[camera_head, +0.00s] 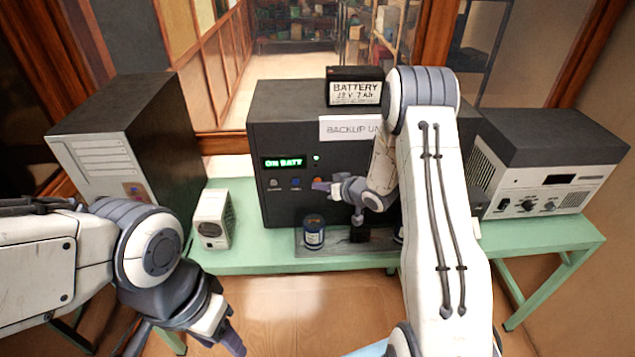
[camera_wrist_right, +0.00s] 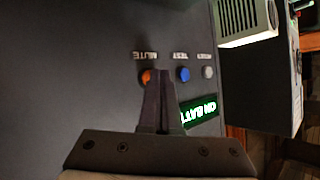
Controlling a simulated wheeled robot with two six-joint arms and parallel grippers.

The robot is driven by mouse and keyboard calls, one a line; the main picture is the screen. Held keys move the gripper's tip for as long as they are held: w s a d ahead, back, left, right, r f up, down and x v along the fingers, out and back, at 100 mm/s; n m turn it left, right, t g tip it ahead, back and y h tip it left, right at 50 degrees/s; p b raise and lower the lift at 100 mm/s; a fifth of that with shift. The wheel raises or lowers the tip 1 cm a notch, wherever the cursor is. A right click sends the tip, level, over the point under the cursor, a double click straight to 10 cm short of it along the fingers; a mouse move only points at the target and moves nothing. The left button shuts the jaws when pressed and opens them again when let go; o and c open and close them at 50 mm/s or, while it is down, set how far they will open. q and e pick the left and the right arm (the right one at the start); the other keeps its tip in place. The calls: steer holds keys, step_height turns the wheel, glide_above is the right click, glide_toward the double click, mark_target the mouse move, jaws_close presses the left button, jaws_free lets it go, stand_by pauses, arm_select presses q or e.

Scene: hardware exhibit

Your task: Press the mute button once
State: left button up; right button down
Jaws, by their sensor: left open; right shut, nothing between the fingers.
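The backup unit (camera_head: 285,120) is a dark box with a lit green display (camera_head: 283,162) reading ON BATT. Its orange mute button (camera_wrist_right: 147,76) shows under the MUTE label in the right wrist view, in a row with a blue TEST button (camera_wrist_right: 183,74) and a grey button (camera_wrist_right: 208,72). My right gripper (camera_wrist_right: 160,84) is shut and empty. Its tips point at the panel and overlap the edge of the orange button in that view; I cannot tell whether they touch. In the head view the right gripper (camera_head: 321,187) largely covers that button. My left gripper (camera_head: 234,343) is open, low in front of the bench.
A battery (camera_head: 355,88) stands on the unit. A small white box (camera_head: 213,219) and a dark blue can (camera_head: 314,232) stand before it on the green bench (camera_head: 260,257). A dark computer-like case (camera_head: 125,140) is at left, a white-fronted device (camera_head: 545,165) at right.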

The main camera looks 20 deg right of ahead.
steer(key=shift+s+a, duration=0.15)
steer(key=shift+s, duration=0.4)
steer(key=shift+s, duration=0.1)
steer(key=s, duration=0.2)
steer(key=s+a, duration=0.1)
steer(key=s, duration=0.1)
steer(key=shift+s+a+b, duration=0.2)
steer(key=shift+s+b, duration=0.15)
stand_by(0.5)
